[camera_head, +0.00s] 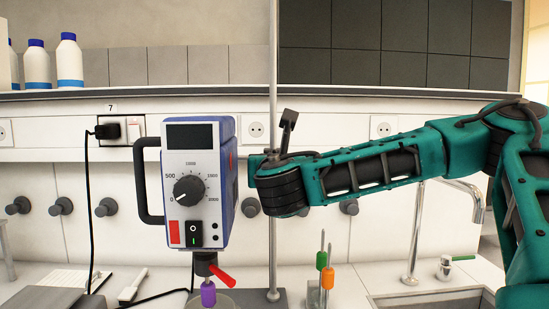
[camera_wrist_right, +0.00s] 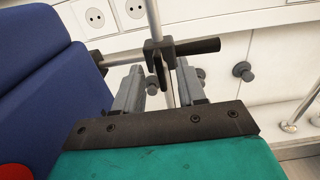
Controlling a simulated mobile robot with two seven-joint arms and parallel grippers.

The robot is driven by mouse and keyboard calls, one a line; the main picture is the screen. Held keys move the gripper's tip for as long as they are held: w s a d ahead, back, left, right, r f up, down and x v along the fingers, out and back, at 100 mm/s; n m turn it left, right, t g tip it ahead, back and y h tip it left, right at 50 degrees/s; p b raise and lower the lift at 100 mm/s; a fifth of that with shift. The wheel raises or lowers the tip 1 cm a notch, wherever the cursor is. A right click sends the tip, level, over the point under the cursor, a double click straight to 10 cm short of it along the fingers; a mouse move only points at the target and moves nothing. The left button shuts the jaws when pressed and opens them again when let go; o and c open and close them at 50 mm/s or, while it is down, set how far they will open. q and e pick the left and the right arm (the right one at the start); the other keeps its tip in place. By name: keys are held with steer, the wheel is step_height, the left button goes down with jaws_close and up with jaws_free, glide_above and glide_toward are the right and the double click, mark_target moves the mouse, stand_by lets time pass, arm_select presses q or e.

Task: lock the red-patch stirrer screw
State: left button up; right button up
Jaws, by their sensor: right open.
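The stirrer (camera_head: 199,138) has a blue housing, a white dial panel and a red patch (camera_head: 231,160) on its right side. In the right wrist view its blue side (camera_wrist_right: 45,70) fills the left, with a red patch (camera_wrist_right: 14,173) in the lower corner. A black clamp (camera_wrist_right: 155,55) joins its horizontal bar to the upright rod (camera_wrist_right: 153,20). A dark screw part (camera_wrist_right: 164,78) shows below the clamp, partly hard to make out. My right gripper (camera_wrist_right: 160,82) is open, its fingers either side of the rod and this screw part. The head view hides its fingertips. My left gripper is not in view.
A black rod end (camera_wrist_right: 200,47) sticks out right of the clamp, just beyond the fingers. Two tools with green (camera_head: 321,260) and orange (camera_head: 327,278) grips stand below my arm. A tap (camera_head: 415,230) and sink are at right. Wall knobs line the back.

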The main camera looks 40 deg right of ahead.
steer(key=shift+w+d, duration=0.4)
steer(key=shift+w, duration=0.1)
jaws_close()
